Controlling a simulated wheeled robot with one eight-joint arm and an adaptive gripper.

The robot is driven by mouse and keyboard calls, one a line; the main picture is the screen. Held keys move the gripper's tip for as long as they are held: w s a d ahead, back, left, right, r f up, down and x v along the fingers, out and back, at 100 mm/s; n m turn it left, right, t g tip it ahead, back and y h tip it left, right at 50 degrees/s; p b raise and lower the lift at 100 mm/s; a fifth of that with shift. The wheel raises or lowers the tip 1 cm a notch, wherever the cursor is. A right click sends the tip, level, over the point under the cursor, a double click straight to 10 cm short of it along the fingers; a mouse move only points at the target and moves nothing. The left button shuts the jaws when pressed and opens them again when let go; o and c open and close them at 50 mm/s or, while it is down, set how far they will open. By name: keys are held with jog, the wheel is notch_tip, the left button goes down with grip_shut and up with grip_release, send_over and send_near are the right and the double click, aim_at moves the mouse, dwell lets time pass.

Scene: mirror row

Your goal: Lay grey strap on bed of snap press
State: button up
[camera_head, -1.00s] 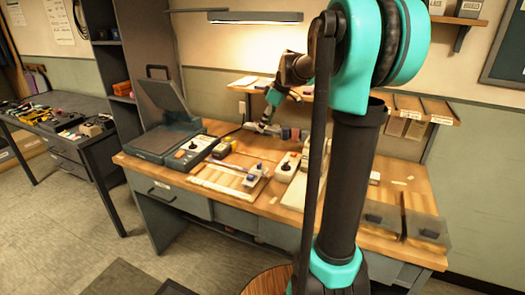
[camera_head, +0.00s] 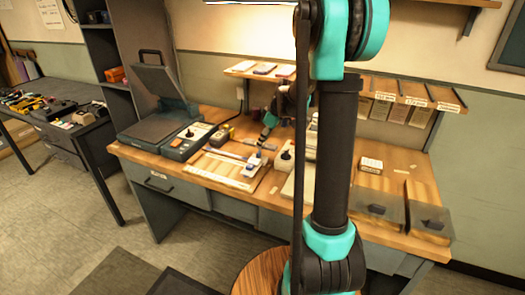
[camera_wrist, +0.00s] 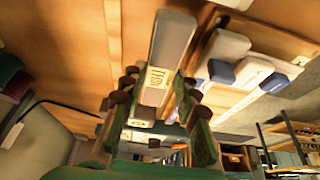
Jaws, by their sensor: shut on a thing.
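My gripper (camera_wrist: 157,85) has its two fingers around a long grey piece with a pale label, seemingly the grey strap (camera_wrist: 172,40). In the head view my gripper (camera_head: 268,122) hangs low over the middle of the bench, partly hidden by my arm. A grey machine with a raised lid and flat dark bed (camera_head: 160,128) stands at the bench's left end, left of my gripper. A small white-and-blue device (camera_head: 252,163) sits in front of my gripper. I cannot tell for certain which of these is the snap press.
The wooden bench (camera_head: 205,168) carries a small white box with a dark knob (camera_head: 285,160) and covered trays (camera_head: 378,205) at right. A shelf with cards (camera_head: 262,70) runs behind. White-and-blue blocks (camera_wrist: 240,65) lie right of the fingers in the wrist view.

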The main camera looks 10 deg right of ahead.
jog(key=shift+f, duration=2.4)
jog(key=o, duration=1.2)
jog(key=shift+c, duration=0.2)
